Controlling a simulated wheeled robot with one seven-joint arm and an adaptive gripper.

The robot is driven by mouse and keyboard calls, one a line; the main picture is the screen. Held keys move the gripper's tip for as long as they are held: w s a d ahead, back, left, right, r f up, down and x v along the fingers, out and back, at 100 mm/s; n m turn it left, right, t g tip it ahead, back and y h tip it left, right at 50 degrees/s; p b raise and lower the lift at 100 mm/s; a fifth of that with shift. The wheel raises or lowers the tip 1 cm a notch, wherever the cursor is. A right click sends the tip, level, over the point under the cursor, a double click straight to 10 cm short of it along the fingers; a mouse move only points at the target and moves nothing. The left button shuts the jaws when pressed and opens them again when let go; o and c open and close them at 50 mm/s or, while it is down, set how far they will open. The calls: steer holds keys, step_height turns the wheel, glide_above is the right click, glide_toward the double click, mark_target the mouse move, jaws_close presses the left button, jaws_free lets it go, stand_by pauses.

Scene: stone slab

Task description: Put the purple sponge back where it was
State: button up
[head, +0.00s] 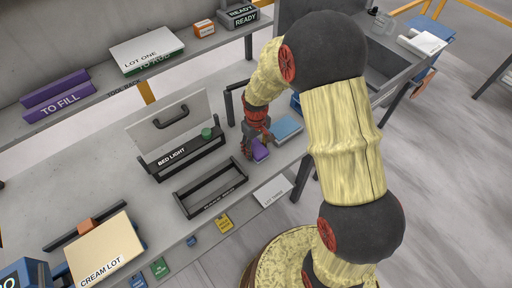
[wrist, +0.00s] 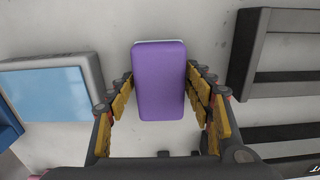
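The purple sponge (head: 260,152), a rounded block with a pale layer along one edge, is at my gripper near the right end of the stone slab (head: 95,185). In the wrist view the sponge (wrist: 160,82) lies between the two yellow-padded fingers of my gripper (wrist: 160,72). The fingertips are very close to its sides; I cannot tell whether they press on it. My gripper (head: 256,143) points down, low over the slab. Whether the sponge rests on the slab or is slightly raised is unclear.
A grey box with a light blue top (head: 286,129) is close on the right. A black open frame tray (head: 211,188) and the BED LIGHT holder (head: 180,155) stand to the left. A white card (head: 272,191) is at the front edge. A shelf (head: 110,80) runs behind.

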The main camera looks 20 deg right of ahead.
steer(key=shift+o, duration=1)
step_height(320, 180, up, 12)
steer(key=p, duration=0.3)
step_height(320, 180, up, 16)
steer(key=m+t, duration=0.2)
steer(key=t, duration=0.1)
glide_above(256, 147)
steer(key=s, duration=0.8)
steer(key=s+r+t, duration=0.1)
steer(key=s+r, duration=0.2)
steer(key=s, duration=0.4)
steer(key=s+r+m+t, duration=0.1)
steer(key=s+r, duration=0.2)
steer(key=s, duration=0.4)
steer(key=shift+r+m+t, duration=0.3)
steer(key=shift+r, duration=0.05)
steer(key=shift+f+b, duration=1)
steer(key=shift+b, duration=0.15)
